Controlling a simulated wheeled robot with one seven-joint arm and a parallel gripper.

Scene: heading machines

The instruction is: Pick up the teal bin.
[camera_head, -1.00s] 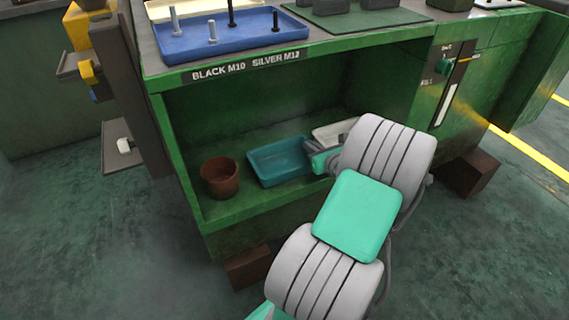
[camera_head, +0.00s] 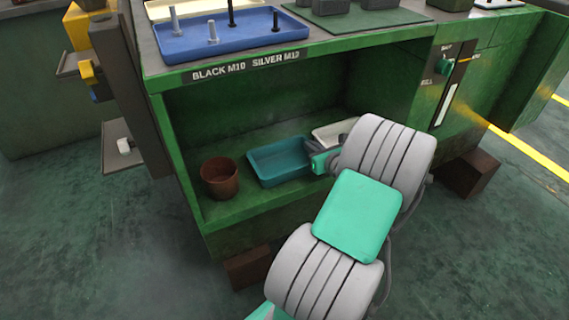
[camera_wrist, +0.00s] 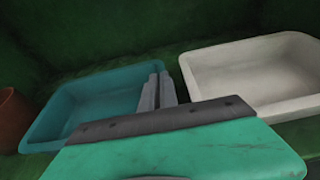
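The teal bin (camera_head: 279,162) is a shallow, open, empty tray on the floor of the green machine's recess. In the wrist view the teal bin (camera_wrist: 82,107) fills the left middle. My gripper (camera_wrist: 157,92) is at its right wall, with the two grey fingers close together over the rim. The fingers look shut on that wall, though they hide the part between them. In the head view my gripper (camera_head: 316,152) is partly hidden by my wrist, at the bin's right end. The bin sits flat, with no visible gap under it.
A white bin (camera_wrist: 250,75) stands close on the right of my gripper. A brown pot (camera_head: 220,178) stands left of the teal bin. The recess has a low front lip and a top deck (camera_head: 300,50) above, carrying a blue bolt tray (camera_head: 185,45).

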